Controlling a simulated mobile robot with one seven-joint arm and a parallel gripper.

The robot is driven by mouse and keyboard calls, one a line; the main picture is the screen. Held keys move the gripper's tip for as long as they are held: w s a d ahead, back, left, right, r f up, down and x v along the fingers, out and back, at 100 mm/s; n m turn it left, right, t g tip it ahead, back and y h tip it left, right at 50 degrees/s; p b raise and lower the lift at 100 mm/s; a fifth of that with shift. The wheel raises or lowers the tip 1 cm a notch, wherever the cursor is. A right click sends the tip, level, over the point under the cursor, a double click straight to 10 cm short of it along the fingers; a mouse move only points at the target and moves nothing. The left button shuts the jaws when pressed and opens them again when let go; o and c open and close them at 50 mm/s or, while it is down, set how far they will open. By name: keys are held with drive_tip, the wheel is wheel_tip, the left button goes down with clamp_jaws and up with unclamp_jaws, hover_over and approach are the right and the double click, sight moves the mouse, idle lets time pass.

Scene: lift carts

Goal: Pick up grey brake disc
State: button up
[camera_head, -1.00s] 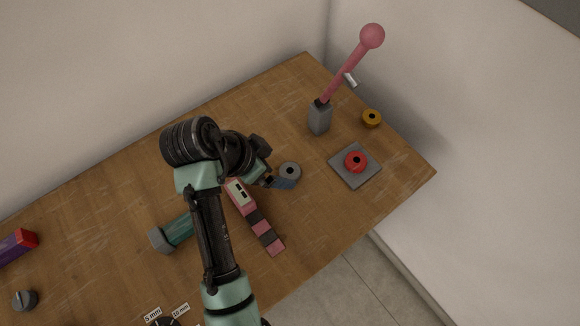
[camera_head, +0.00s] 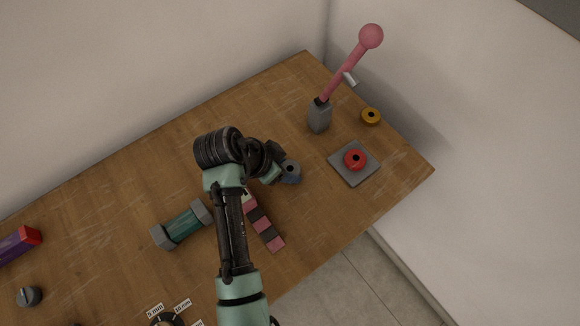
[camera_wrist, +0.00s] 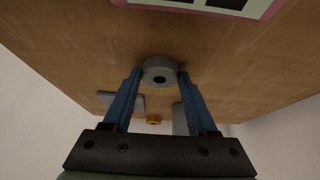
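The grey brake disc (camera_head: 291,166) lies near the middle of the wooden table, partly covered by my gripper in the head view. In the wrist view, the grey disc (camera_wrist: 160,71) with its dark centre hole sits between the tips of my blue fingers. My gripper (camera_wrist: 161,76) is open, with one finger on each side of the disc. I cannot tell whether either finger touches it. In the head view, my gripper (camera_head: 287,174) comes at the disc from the left, low over the table.
A red disc (camera_head: 355,160) sits on a grey square plate (camera_head: 343,177) to the right. A yellow disc (camera_head: 371,116) and a pink-handled lever (camera_head: 340,75) stand behind. A pink and dark striped block (camera_head: 263,226) and a teal dumbbell-shaped part (camera_head: 182,226) lie in front.

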clamp_jaws()
drive_tip(key=shift+r, duration=0.1)
